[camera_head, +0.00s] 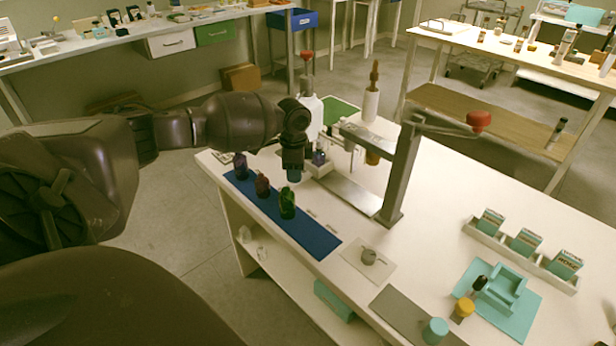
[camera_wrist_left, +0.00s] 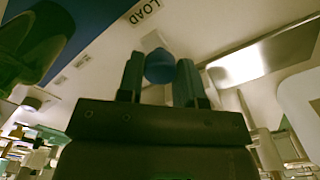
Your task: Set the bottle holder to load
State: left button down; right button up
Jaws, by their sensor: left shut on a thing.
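My left gripper (camera_head: 293,172) reaches down at the far end of the white table, beside the press. It is shut on a round blue knob (camera_wrist_left: 160,66), seen between the two fingers in the left wrist view; a bit of blue shows below the gripper in the head view. What the knob is fixed to is mostly hidden. A pale block, seemingly the bottle holder (camera_head: 313,169), is just right of the gripper, with a small purple bottle (camera_head: 319,158) at it. A LOAD label (camera_wrist_left: 143,12) lies beyond the knob in the wrist view. My right gripper is out of view.
The metal press (camera_head: 402,170) with a red-knobbed lever (camera_head: 478,120) stands close to the right. Several dark bottles, including a green one (camera_head: 287,203), stand on a blue strip (camera_head: 315,240) in front. A white bottle (camera_head: 311,112) stands behind the gripper.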

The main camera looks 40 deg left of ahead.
pick_arm(q)
jog(key=shift+a, duration=0.35)
jog(key=c, duration=0.8)
grip_release()
